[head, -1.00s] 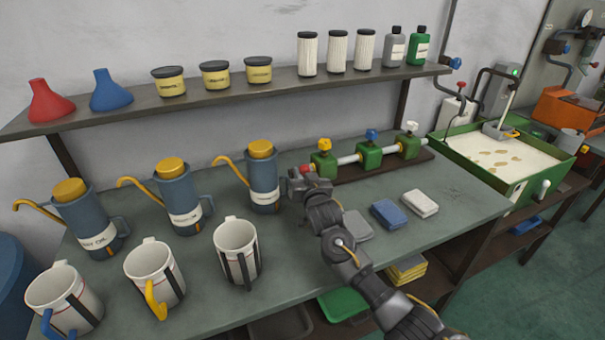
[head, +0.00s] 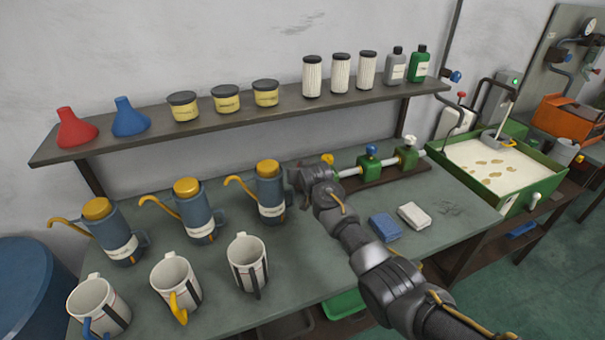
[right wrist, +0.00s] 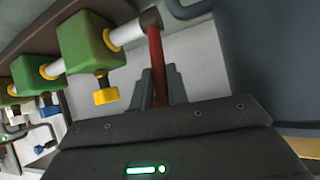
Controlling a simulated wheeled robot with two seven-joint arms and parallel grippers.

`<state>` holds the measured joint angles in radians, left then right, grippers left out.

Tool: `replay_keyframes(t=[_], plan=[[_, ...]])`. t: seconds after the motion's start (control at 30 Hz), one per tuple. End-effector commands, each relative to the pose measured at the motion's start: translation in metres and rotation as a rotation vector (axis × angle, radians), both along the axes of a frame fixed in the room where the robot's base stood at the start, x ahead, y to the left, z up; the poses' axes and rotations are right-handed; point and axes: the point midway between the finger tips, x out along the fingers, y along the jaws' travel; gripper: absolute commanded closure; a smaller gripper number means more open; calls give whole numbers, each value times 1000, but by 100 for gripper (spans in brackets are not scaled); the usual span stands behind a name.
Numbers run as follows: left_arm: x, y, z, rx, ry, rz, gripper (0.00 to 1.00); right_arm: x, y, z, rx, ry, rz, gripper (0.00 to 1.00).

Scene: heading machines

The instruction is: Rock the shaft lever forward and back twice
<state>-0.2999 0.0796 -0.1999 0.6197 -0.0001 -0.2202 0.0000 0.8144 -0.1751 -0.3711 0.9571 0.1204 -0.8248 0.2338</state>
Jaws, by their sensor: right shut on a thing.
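The shaft (head: 350,172) runs through several green blocks on a board at the back of the bench. Its valve heads are yellow, blue and white. My right gripper (head: 294,178) is at the shaft's left end and hides the lever in the head view. My left gripper is not in view.
A blue oil can (head: 270,192) with a yellow top stands just left of my right gripper. White mugs (head: 246,264) stand in front. Blue (head: 386,227) and white (head: 414,215) cloths lie right of my arm. A shelf (head: 230,115) runs above.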

Motion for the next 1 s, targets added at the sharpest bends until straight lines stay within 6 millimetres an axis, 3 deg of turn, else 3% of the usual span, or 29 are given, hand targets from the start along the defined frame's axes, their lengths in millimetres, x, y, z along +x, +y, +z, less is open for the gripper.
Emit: replay_keyframes(t=[0.47,0.5,0.67,1.0], plan=[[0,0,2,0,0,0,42,2,0,3,-4,14,-1,100],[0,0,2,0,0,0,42,3,0,3,-4,13,-1,83],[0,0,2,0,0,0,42,2,0,2,-4,15,-1,62],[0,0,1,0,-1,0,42,1,0,2,-5,15,0,62]])
